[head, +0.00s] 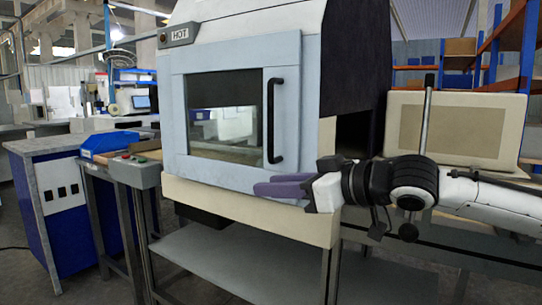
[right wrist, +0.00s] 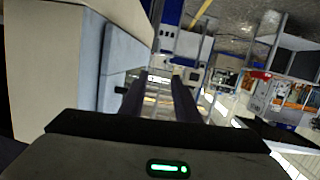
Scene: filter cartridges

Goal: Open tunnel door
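The tunnel door (head: 178,110) is a pale grey-blue panel with a dark window on the front of the tunnel housing, and it looks closed. Its black vertical bar handle (head: 271,122) is on the door's right side. My right gripper (head: 262,189), with purple fingers, is in front of the door's lower right corner, below the handle and apart from it. In the right wrist view its two dark fingers (right wrist: 159,90) stand apart with nothing between them. The pale door edge (right wrist: 118,65) shows left of the fingers there. My left gripper is not in view.
A control box with buttons (head: 135,168) and a blue tray (head: 103,143) stand left of the door. A beige panel (head: 452,128) is behind my right arm. The space before the handle looks clear.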

